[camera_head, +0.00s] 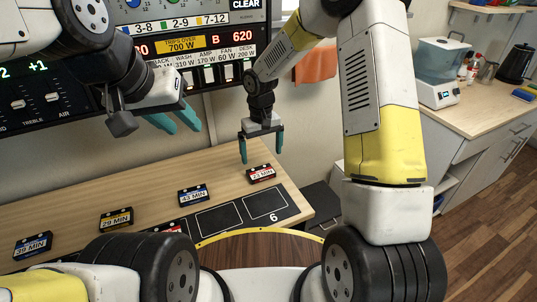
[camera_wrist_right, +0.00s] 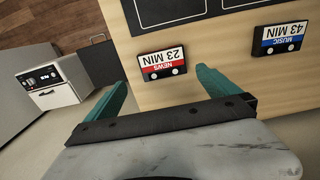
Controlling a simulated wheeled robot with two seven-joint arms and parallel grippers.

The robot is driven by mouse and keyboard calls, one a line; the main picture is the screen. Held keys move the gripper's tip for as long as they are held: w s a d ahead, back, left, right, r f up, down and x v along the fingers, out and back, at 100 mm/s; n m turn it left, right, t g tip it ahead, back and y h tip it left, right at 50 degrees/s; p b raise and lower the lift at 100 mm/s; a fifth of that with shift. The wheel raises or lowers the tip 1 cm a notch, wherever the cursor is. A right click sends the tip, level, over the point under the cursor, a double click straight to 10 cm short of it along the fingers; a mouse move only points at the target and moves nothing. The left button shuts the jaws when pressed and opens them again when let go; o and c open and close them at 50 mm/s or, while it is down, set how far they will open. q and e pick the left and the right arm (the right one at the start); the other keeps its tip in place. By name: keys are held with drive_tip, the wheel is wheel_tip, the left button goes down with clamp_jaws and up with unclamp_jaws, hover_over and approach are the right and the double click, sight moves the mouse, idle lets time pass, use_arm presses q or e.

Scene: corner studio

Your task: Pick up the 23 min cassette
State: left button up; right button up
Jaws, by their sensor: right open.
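The 23 min cassette (camera_head: 261,174) is black with a red and white label and lies on the wooden table near its right end. In the right wrist view the cassette (camera_wrist_right: 162,62) reads NEWS, 23 MIN, upside down, and lies beyond and between the two teal fingers. My right gripper (camera_head: 262,147) is open and empty, pointing down above the cassette, apart from it. My left gripper (camera_head: 175,122) is at the upper left, in front of the panel, far from the cassette; its teal fingers look apart with nothing between them.
Cassettes marked 43 min (camera_head: 193,195), 29 min (camera_head: 116,219) and 39 min (camera_head: 33,245) lie along the table. A black strip with outlined slots (camera_head: 217,218) lies nearer me, with a partly hidden red-labelled cassette (camera_head: 172,229) at its left. The table's right edge is close to the 23 min cassette.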

sight(261, 171)
drive_tip(key=f, duration=0.7)
drive_tip(key=shift+s+a+f, duration=0.2)
drive_tip(key=shift+a, duration=0.05)
drive_tip(key=c, duration=1.3)
drive_tip(key=shift+r, duration=0.1)
